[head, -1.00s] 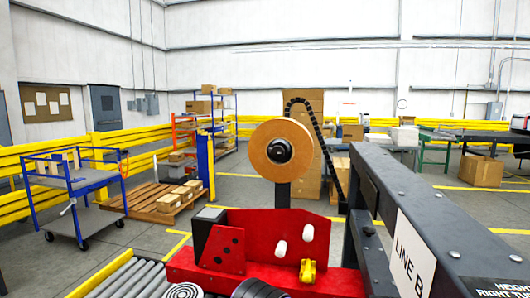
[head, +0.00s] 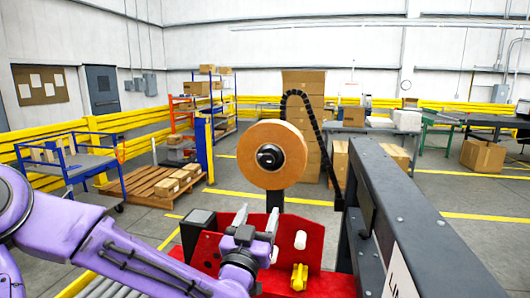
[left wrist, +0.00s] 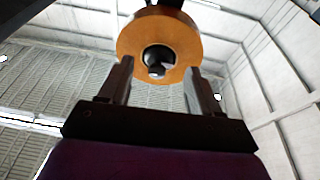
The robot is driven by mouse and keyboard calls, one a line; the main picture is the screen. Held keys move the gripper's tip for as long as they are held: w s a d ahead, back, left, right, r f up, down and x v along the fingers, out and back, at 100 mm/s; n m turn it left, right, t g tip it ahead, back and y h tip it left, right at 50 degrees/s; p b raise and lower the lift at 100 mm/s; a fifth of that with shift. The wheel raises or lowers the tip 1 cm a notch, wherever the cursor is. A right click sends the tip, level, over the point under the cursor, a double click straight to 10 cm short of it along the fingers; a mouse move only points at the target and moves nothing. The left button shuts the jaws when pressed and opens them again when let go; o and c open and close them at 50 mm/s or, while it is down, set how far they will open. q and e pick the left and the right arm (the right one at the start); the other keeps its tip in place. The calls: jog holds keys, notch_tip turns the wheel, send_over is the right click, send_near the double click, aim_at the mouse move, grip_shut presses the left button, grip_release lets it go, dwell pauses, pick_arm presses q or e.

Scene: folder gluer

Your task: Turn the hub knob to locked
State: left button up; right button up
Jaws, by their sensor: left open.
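The hub knob (head: 267,157) is the dark round piece in the middle of a brown tape roll (head: 288,140), which stands on a dark post above the red machine head. My left gripper (head: 257,218) is below the roll, in front of the red plate, with its fingers pointing up and apart. It is open and holds nothing. In the left wrist view, the roll (left wrist: 192,45) and the dark hub (left wrist: 158,58) show beyond and between the open fingers (left wrist: 160,85). The knob's setting is too small to read. My right gripper is not in view.
A dark frame beam (head: 410,220) fills the right side. A black cable chain (head: 322,135) arches behind the roll.

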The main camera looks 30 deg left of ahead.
pick_arm(q)
jog(key=t+y, duration=0.1)
send_near(267, 161)
jog(key=p+x, duration=0.4)
jog(key=x, duration=0.5)
jog(key=shift+a+r+p, duration=0.1)
jog(key=shift+p, duration=0.25)
